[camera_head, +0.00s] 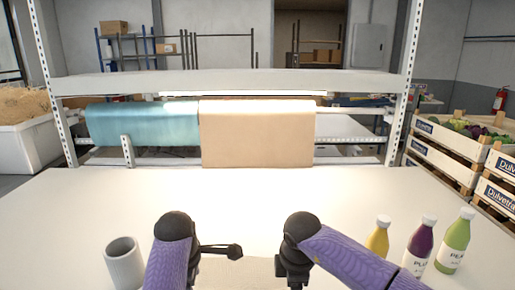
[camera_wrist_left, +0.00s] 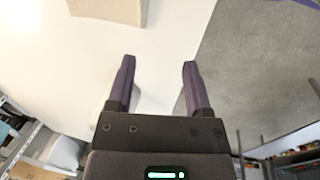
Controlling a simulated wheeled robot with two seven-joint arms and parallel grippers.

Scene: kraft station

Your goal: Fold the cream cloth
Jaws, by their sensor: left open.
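The cream cloth (camera_head: 245,274) lies flat on the white table at the bottom middle of the head view, partly hidden by my arms and cut off by the frame. In the left wrist view a part of the cloth (camera_wrist_left: 108,9) shows at the top edge, away from the fingers. My left gripper (camera_head: 236,252) is near the cloth's far left part in the head view. Its two fingers (camera_wrist_left: 159,64) stand apart with nothing between them. My right gripper (camera_head: 292,280) points down at the cloth's right side; its fingertips are out of frame.
A grey-white cup (camera_head: 124,263) stands left of my left arm. Yellow (camera_head: 378,238), purple (camera_head: 420,246) and green (camera_head: 456,240) bottles stand at the right. Teal (camera_head: 143,125) and tan (camera_head: 257,133) rolls hang behind the table (camera_head: 120,205). The table's middle is clear.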

